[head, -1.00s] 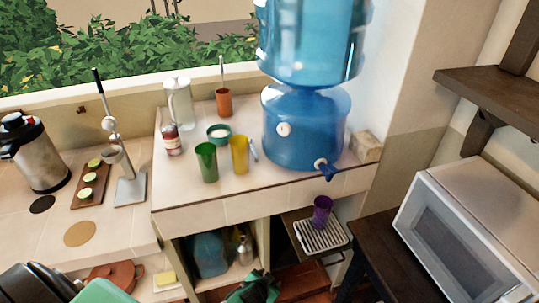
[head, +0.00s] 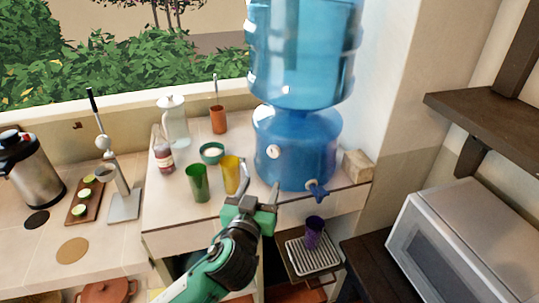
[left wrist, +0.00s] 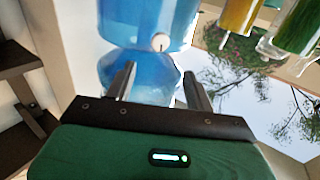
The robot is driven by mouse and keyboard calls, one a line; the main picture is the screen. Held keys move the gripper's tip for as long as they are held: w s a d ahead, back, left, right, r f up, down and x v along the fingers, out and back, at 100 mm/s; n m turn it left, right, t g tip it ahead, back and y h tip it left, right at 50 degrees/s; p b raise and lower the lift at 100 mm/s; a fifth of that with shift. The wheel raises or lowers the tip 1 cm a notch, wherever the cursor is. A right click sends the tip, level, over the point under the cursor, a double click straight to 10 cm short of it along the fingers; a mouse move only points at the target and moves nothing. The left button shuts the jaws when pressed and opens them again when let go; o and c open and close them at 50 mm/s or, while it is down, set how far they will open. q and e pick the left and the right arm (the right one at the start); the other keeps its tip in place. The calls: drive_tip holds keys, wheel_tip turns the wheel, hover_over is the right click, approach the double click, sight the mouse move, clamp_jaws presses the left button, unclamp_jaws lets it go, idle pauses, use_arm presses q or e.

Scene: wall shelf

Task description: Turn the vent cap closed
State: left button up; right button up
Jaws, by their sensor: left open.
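The vent cap is a small white round knob (head: 273,152) on the front of the blue water dispenser (head: 312,150). In the left wrist view the cap (left wrist: 160,42) shows beyond the fingers against the blue body. My left gripper (head: 258,180) is open and empty, in front of and below the cap in the head view, apart from it. In the left wrist view its two fingers (left wrist: 158,76) point toward the dispenser with a gap between them. How far the cap is turned cannot be told. My right gripper is not in view.
A green cup (head: 198,184) and a yellow cup (head: 230,175) stand left of the dispenser, close to my gripper. A dark blue tap (head: 317,190) sticks out at the dispenser's lower right. A purple cup (head: 314,232) stands on the drip tray (head: 300,262) below.

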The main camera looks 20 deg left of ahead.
sight(273, 154)
use_arm(q)
drive_tip(key=w+p, duration=0.1)
drive_tip(key=w, duration=0.2)
drive_tip(key=w+p, duration=0.1)
drive_tip(key=w, duration=0.3)
drive_tip(key=w+p, duration=0.2)
drive_tip(key=w, duration=0.1)
drive_tip(key=shift+w+a+r, duration=0.15)
drive_tip(key=shift+w+a, duration=0.2)
drive_tip(key=shift+w+a+p, duration=0.1)
drive_tip(key=shift+w+p, duration=0.25)
drive_tip(key=shift+w, duration=0.55)
drive_tip(key=shift+f, duration=0.2)
drive_tip(key=c, duration=1)
drive_tip(key=shift+o, duration=0.2)
